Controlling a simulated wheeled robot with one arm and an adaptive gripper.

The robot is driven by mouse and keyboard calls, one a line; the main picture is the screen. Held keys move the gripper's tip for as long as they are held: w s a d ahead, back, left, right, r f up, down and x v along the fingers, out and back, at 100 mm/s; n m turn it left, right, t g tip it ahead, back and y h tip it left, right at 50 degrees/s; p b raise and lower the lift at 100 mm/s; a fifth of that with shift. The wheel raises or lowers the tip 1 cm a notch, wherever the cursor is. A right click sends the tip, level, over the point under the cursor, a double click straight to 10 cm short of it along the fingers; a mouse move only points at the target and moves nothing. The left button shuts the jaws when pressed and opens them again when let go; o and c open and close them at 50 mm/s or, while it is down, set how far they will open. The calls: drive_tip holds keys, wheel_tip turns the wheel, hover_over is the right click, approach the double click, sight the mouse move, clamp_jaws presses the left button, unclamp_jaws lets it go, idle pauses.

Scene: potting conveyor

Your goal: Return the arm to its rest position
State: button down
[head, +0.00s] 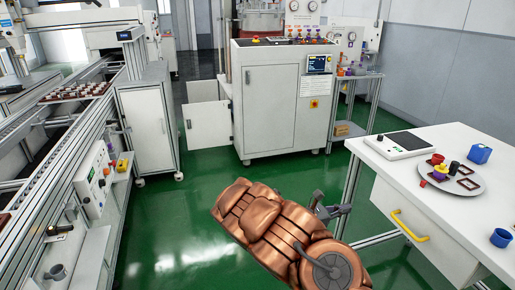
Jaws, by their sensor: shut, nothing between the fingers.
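My copper-coloured arm is folded in the lower middle of the head view, over the green floor. My gripper (333,210) shows as a small dark grey part sticking out behind the arm, to its right. It is shut and empty, in the air just left of the white table (400,187). Part of the gripper is hidden behind the arm links.
The white table carries a scale (402,144), a round plate (463,188) with small parts, and blue cups (501,238). A white cabinet (270,100) with an open door (209,125) stands behind. A conveyor (40,145) runs along the left. Green floor is clear between them.

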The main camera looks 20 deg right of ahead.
drive_tip(key=s+a+r+m+g+y, duration=0.3)
drive_tip(key=s+r+m, duration=0.25)
drive_tip(key=s, duration=0.25)
drive_tip(key=s+a+r+m+g+y, duration=0.35)
drive_tip(key=s+m, duration=0.25)
drive_tip(key=s, duration=0.3)
drive_tip(key=s+a+m+t+y, duration=0.2)
drive_tip(key=s+a+y, duration=0.25)
drive_tip(key=a, duration=0.45)
drive_tip(key=s+a+f+m+t+y, duration=0.1)
drive_tip(key=s+a+m+y, duration=0.3)
drive_tip(key=a, duration=0.6)
drive_tip(key=s+a+n+t+y, duration=0.1)
drive_tip(key=s+a+t+y, duration=0.15)
drive_tip(key=s+a, duration=0.5)
drive_tip(key=w+a+r+t+p, duration=0.1)
drive_tip(key=w+a+r+p, duration=0.1)
drive_tip(key=r+p, duration=1.3)
drive_tip(key=shift+w+a+r+p, duration=0.15)
drive_tip(key=shift+w+r+p, duration=0.3)
drive_tip(key=shift+r, duration=0.5)
drive_tip(key=shift+y, duration=0.25)
